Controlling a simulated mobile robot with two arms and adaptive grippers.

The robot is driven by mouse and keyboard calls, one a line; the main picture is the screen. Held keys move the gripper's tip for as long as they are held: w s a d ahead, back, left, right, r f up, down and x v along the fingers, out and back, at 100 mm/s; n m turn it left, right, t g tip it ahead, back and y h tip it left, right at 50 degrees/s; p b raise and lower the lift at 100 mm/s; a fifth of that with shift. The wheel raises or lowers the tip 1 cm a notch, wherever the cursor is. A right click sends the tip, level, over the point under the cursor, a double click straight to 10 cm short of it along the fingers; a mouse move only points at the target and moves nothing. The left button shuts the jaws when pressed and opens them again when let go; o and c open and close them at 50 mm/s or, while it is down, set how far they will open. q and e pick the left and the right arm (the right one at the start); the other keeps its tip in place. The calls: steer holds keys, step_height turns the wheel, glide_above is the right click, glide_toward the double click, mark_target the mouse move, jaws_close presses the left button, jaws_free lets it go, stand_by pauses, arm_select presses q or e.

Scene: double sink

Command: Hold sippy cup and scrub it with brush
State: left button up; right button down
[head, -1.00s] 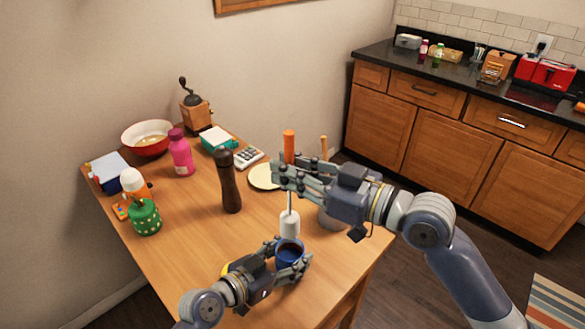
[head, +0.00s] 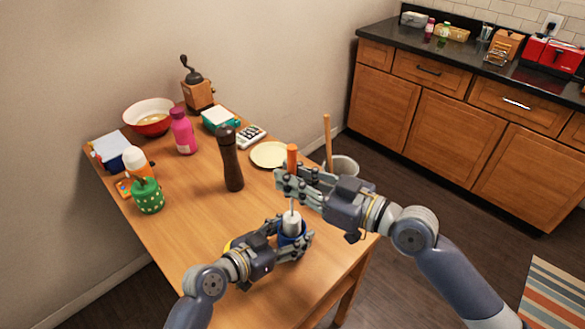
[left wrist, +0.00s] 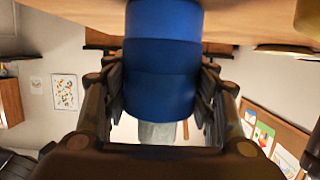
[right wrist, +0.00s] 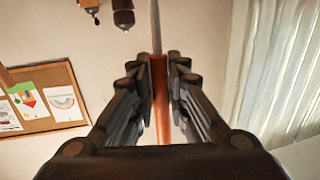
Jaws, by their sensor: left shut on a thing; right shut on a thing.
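The blue sippy cup (head: 292,240) is upright above the near end of the table, partly hidden by fingers. My left gripper (head: 285,242) is shut around it; the cup's blue side fills the middle of the left wrist view (left wrist: 160,60). The brush has an orange handle (head: 292,155), a thin rod and a pale head (head: 291,222). My right gripper (head: 291,184) is shut on the handle, which also shows in the right wrist view (right wrist: 160,95). The brush stands upright with its head at the cup's mouth, its lower part hidden inside the cup.
A dark pepper mill (head: 231,160) and a cream plate (head: 269,154) stand beyond the grippers. A pink bottle (head: 183,132), a green dotted container (head: 148,196) and a red-rimmed bowl (head: 149,118) are further left.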

steer(key=shift+f, duration=2.85)
steer(key=shift+w+a, duration=0.1)
